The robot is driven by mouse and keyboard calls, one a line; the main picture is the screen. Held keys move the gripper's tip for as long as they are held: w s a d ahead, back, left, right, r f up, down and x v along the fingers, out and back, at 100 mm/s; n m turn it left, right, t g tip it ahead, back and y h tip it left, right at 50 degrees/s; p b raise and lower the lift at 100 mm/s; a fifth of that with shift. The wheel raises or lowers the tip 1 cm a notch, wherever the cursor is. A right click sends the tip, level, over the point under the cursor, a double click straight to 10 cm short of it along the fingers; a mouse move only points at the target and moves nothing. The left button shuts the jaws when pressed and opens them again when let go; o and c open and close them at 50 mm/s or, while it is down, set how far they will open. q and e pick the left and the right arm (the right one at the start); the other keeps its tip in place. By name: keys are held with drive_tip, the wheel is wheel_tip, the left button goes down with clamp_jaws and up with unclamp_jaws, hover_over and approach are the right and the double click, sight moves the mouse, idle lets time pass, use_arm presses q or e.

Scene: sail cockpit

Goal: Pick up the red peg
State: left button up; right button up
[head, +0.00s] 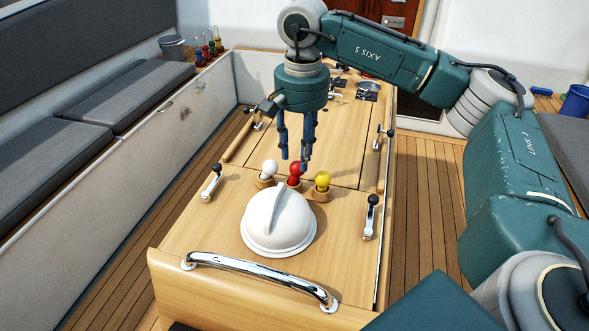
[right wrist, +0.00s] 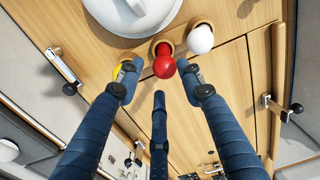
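The red peg (head: 295,171) has a round knob and stands upright in a wooden socket on the table, between the white peg (head: 268,170) and the yellow peg (head: 322,181). In the right wrist view the red peg (right wrist: 164,66) shows between the tips of two fingers of my right gripper (right wrist: 160,82), with the third finger below it in the picture. In the head view my right gripper (head: 293,160) points down just above and behind the red peg, its fingers apart and holding nothing. My left gripper is not in view.
A white dome (head: 278,222) with a ridge stands in front of the pegs. Black-knobbed levers (head: 371,216) stand at the table's sides. A chrome handrail (head: 262,275) runs along the front edge. A grey bucket (head: 172,47) and coloured bottles (head: 205,48) stand at the back left.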

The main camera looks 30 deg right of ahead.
sight(298, 163)
drive_tip(key=shift+w+a+f, duration=0.1)
drive_tip(key=shift+w+f, duration=0.05)
drive_tip(key=shift+f, duration=0.45)
drive_tip(key=f+p, duration=0.1)
drive_tip(key=f, duration=0.1)
drive_tip(key=f+p, duration=0.1)
drive_tip(key=f, duration=0.1)
drive_tip(key=shift+w+f, duration=0.2)
drive_tip(key=shift+f, duration=0.15)
drive_tip(key=c, duration=0.7)
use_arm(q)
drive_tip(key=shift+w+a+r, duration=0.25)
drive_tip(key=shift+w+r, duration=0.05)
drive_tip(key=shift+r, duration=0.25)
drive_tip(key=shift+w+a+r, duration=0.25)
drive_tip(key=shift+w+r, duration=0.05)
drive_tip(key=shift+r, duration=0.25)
use_arm(e)
drive_tip(key=shift+c, duration=0.4)
